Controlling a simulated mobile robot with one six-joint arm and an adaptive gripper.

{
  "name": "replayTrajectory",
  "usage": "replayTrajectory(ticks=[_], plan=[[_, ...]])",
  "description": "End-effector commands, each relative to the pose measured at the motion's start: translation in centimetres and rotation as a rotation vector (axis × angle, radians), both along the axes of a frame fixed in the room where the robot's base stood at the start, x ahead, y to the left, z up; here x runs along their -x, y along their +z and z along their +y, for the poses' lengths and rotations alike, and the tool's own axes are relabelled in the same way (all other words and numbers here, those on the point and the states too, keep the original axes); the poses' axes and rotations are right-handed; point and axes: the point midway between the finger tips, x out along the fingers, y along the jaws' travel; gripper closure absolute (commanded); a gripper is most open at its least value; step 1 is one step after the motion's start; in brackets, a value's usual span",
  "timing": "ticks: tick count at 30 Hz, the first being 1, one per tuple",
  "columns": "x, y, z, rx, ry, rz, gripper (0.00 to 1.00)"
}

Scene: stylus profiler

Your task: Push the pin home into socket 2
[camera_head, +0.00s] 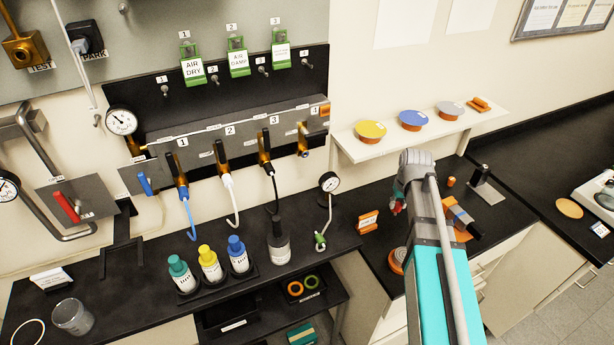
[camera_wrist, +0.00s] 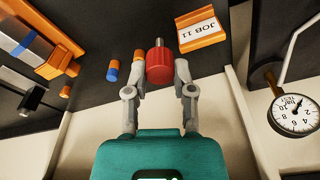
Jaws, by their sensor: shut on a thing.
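My gripper (camera_wrist: 158,80) is shut on a red cylinder with a small pale tip at its far end. This red piece (camera_wrist: 159,66) is upright between the fingers in the wrist view. In the head view my gripper (camera_head: 398,205) is over the right bench, and only a sliver of red shows beside it. The manifold on the wall has numbered places; place 2 (camera_head: 230,131) has a brass fitting with a white hose (camera_head: 233,200) hanging from it. I cannot tell which opening is socket 2. The red piece is well apart from the manifold.
An orange JOB 11 stand (camera_wrist: 202,29) is just beyond the red piece. A pressure gauge (camera_head: 329,182) stands left of my gripper. A shelf with coloured discs (camera_head: 410,120) is behind it. Bottles (camera_head: 210,263) stand on the left bench. Blue and orange caps (camera_wrist: 112,71) lie near.

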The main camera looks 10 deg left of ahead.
Motion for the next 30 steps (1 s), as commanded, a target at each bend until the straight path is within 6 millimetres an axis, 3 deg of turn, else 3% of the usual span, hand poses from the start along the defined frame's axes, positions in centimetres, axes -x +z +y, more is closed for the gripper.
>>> replayTrajectory(ticks=[13,30], plan=[[0.0,-4.5,0.0,0.000,0.000,0.000,1.00],[0.0,-4.7,0.0,0.000,0.000,0.000,1.00]])
